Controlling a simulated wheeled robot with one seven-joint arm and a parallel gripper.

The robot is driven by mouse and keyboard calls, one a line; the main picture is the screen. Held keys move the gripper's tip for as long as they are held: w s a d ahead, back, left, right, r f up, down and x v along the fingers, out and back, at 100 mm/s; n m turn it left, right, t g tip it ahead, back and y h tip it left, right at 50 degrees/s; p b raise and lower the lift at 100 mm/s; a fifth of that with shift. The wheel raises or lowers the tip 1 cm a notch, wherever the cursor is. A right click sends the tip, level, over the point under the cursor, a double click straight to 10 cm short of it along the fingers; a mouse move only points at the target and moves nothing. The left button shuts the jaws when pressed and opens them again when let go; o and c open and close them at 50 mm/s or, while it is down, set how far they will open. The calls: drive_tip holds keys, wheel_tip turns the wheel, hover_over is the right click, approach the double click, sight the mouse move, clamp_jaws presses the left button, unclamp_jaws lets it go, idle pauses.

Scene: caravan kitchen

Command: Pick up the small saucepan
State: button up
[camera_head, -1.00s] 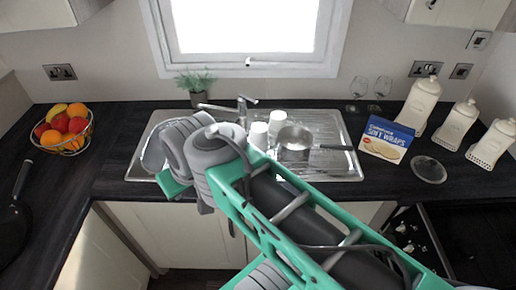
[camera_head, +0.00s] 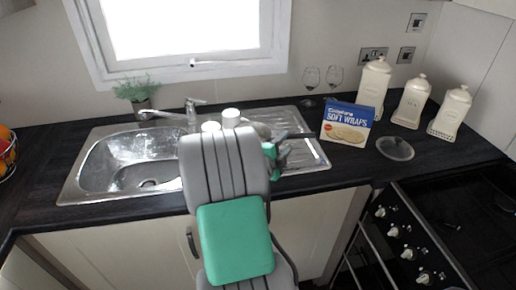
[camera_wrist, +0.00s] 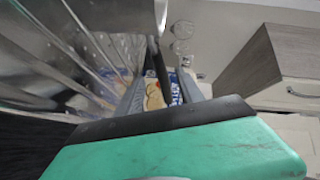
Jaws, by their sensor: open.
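The small metal saucepan (camera_head: 262,130) stands on the sink's drainer, mostly hidden behind my arm in the head view. Its dark handle (camera_head: 298,135) points right. In the wrist view a shiny curved part of the saucepan (camera_wrist: 120,6) shows at the top edge. The dark handle (camera_wrist: 152,50) runs down from it towards the space between my fingers. My gripper (camera_head: 280,153) is at the drainer beside the handle, partly hidden by my arm. Its fingers (camera_wrist: 160,88) look apart in the wrist view, and I cannot tell whether they touch the handle.
White cups (camera_head: 231,118) stand behind the saucepan. The sink basin (camera_head: 128,162) is empty. A hob (camera_head: 465,215) is at front right.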

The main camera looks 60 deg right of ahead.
sight(289, 138)
drive_tip(key=d, duration=0.2)
drive_tip(key=d+p, duration=0.1)
drive_tip(key=d, duration=0.1)
drive_tip(key=d+p, duration=0.1)
drive_tip(key=d, duration=0.1)
drive_tip(key=shift+w+f, duration=0.25)
drive_tip(key=shift+f, duration=0.05)
drive_tip(key=shift+a, duration=0.1)
drive_tip(key=shift+c, duration=0.3)
clamp_jaws()
idle(0.5)
drive_tip(key=shift+w+r, duration=0.1)
